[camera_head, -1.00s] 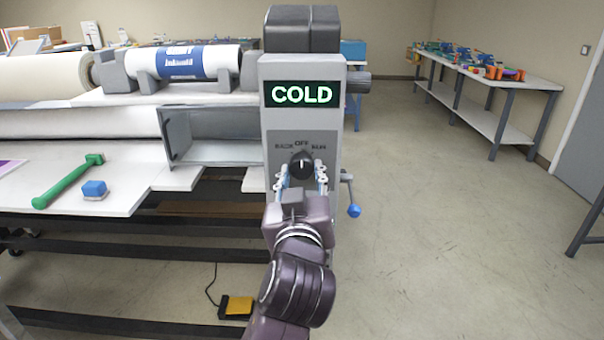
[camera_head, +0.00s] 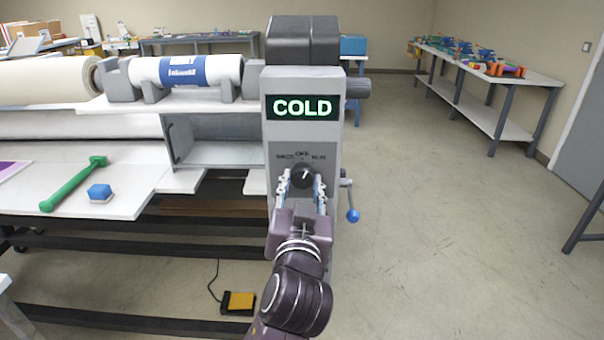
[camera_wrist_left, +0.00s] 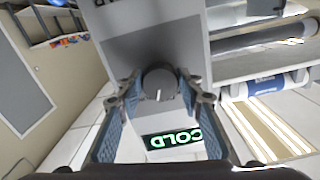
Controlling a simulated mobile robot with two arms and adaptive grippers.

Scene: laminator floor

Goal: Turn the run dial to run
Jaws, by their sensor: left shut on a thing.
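The run dial (camera_head: 303,174) is a round black knob on the front of the grey control column (camera_head: 328,145). Small labels curve above it, with OFF at the top and what looks like RUN at right. Its pale pointer mark leans slightly right of straight up. My left gripper (camera_head: 302,185) is shut on the dial, one finger on each side. In the left wrist view the dial (camera_wrist_left: 159,84) sits between the fingertips (camera_wrist_left: 159,92), seen upside down. The display (camera_head: 302,107) above reads COLD in green. My right gripper is not in view.
A blue-knobbed crank (camera_head: 352,215) sticks out right of the column. A yellow pedal (camera_head: 238,302) is on the floor. Open floor lies to the right.

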